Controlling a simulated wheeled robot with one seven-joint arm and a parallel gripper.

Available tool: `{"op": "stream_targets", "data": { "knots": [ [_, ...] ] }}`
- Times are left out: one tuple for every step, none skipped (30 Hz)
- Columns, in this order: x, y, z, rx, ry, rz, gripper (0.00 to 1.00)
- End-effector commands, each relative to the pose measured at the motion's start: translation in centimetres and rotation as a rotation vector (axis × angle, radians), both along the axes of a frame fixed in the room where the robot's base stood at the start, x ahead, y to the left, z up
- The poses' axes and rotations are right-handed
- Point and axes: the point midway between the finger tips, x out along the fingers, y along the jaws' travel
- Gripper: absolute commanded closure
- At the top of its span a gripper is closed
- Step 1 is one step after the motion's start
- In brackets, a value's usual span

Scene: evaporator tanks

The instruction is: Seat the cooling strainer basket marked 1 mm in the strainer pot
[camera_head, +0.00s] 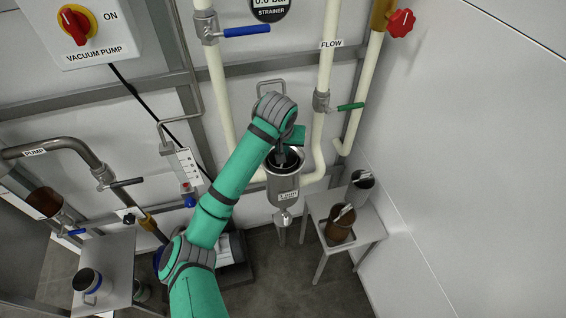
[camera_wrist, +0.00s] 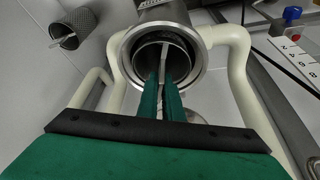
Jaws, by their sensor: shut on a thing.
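The strainer pot (camera_head: 283,190) is a metal cup with a small label, fixed between two cream pipes. Its wide rim (camera_wrist: 121,52) shows in the wrist view. My gripper (camera_head: 287,156) is above the pot's mouth, pointing down. In the wrist view my gripper (camera_wrist: 162,82) is shut on the thin grey handle of a dark strainer basket (camera_wrist: 150,52). The basket's round top lies inside the pot's rim. How deep it sits and whether it touches the bottom are hidden. I cannot read a mesh marking on it.
A small metal stand (camera_head: 375,232) at the right holds a brown basket (camera_head: 340,232) and a grey mesh basket (camera_head: 361,186). The mesh basket (camera_wrist: 72,27) also shows in the wrist view. A blue valve lever (camera_head: 246,31) and a green one (camera_head: 350,106) flank the pot's pipes.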

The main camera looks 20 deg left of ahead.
Motion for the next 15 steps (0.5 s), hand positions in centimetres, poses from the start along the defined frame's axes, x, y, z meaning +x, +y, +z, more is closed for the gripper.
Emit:
{"op": "stream_targets", "data": {
  "knots": [
    [-0.1,0.1,-0.9,0.0,0.002,0.002,1.0],
    [-0.1,0.1,-1.3,0.0,0.001,0.002,1.0],
    [-0.1,0.1,-1.8,-0.001,0.001,0.003,1.0],
    [-0.1,0.2,-2.1,0.0,0.001,0.003,1.0],
    [-0.1,0.2,-2.3,0.0,0.001,0.003,1.0],
    [0.0,0.2,-2.6,0.0,0.0,0.002,1.0],
    [0.0,0.1,-2.7,0.0,0.0,0.002,1.0],
    [0.0,0.1,-2.8,-0.001,0.0,0.002,1.0],
    [0.0,0.1,-3.0,-0.001,0.0,0.002,1.0],
    [0.0,0.1,-3.1,-0.001,0.0,0.002,1.0],
    [0.0,0.1,-3.4,-0.001,0.001,0.002,1.0],
    [0.0,0.1,-3.8,-0.001,0.001,0.002,1.0],
    [-0.1,0.0,-4.2,-0.001,0.002,0.001,1.0],
    [0.0,0.0,-4.6,-0.001,0.001,0.001,1.0],
    [-0.1,0.0,-5.2,-0.001,0.002,0.002,1.0]
  ]
}}
